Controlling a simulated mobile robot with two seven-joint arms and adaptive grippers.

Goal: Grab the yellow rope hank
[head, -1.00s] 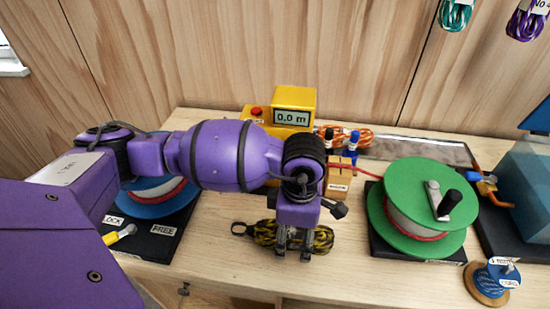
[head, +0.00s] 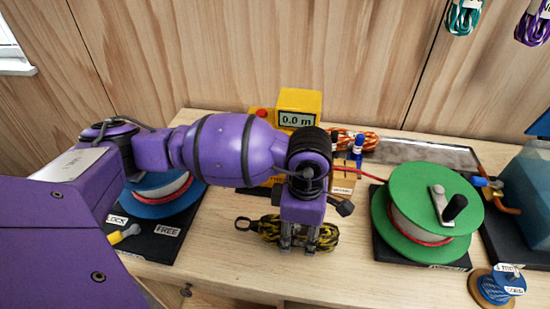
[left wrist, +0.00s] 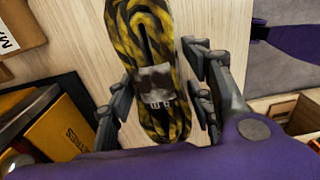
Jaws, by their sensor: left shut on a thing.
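The yellow rope hank (head: 268,230), yellow and black with a dark loop at its left end, is at the front middle of the bench in the head view. My left gripper (head: 300,246) comes down over it from above, one finger on each side, and is shut on it. In the left wrist view the hank (left wrist: 145,50) runs lengthwise between the fingers of my left gripper (left wrist: 160,98), with a grey band around its middle. I cannot tell surely whether it clears the bench. My right gripper is not in view.
A green reel (head: 440,195) stands to the right, a blue reel (head: 150,195) to the left behind my arm. A yellow meter (head: 300,105) and an orange rope hank (head: 352,140) are behind. A small blue spool (head: 492,288) is at front right. Bare bench (head: 335,270) lies in front.

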